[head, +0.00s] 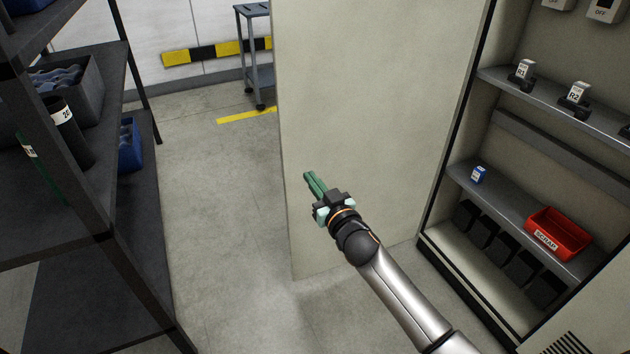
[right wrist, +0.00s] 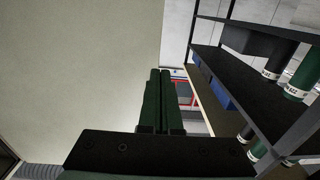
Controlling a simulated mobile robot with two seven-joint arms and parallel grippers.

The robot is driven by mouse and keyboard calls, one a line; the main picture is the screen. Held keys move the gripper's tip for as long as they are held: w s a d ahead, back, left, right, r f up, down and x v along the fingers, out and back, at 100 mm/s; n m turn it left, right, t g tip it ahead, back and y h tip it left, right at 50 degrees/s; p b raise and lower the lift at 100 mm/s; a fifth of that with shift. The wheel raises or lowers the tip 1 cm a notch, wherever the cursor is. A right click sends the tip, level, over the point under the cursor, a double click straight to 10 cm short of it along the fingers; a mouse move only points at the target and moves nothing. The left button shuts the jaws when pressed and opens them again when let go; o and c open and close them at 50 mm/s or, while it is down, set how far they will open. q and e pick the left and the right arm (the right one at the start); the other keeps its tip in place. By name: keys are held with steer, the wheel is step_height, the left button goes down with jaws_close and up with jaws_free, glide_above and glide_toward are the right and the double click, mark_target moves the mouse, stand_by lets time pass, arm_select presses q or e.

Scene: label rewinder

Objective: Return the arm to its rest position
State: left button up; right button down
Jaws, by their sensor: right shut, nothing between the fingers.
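My right gripper (head: 314,184) has green fingers and reaches up from the lower right in the head view. It is shut and empty, in front of the pale cabinet door panel (head: 365,90). In the right wrist view its two green fingers (right wrist: 158,90) lie side by side with nothing between them. My left gripper is not in view.
A dark shelf rack (head: 75,245) with bins stands at the left; it also shows in the right wrist view (right wrist: 240,95). An open cabinet at the right holds a red SCRAP bin (head: 558,233) and a small blue box (head: 478,174). Floor (head: 215,200) between rack and panel is clear.

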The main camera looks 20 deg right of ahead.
steer(key=s+a+f+n+g, duration=0.1)
steer(key=s+a+f+g, duration=0.15)
steer(key=s+f, duration=0.6)
steer(key=s+a+f+g+y, duration=0.1)
steer(key=s+a+f+g, duration=0.3)
steer(key=s, duration=0.8)
steer(key=s+a+f+n+g, duration=0.1)
steer(key=s+f+g, duration=0.1)
steer(key=s+f, duration=0.65)
arm_select(q)
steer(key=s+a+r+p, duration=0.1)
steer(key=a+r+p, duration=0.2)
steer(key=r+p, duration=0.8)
steer(key=p, duration=0.3)
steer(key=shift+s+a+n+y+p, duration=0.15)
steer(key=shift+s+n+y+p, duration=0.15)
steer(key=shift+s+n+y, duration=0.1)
arm_select(e)
steer(key=s+d+r, duration=0.1)
steer(key=s+r, duration=0.1)
steer(key=r, duration=0.4)
steer(key=s+d+r+m, duration=0.1)
steer(key=s+d+r, duration=0.1)
steer(key=r, duration=0.3)
steer(key=shift+s+r, duration=0.2)
steer(key=shift+r, duration=0.15)
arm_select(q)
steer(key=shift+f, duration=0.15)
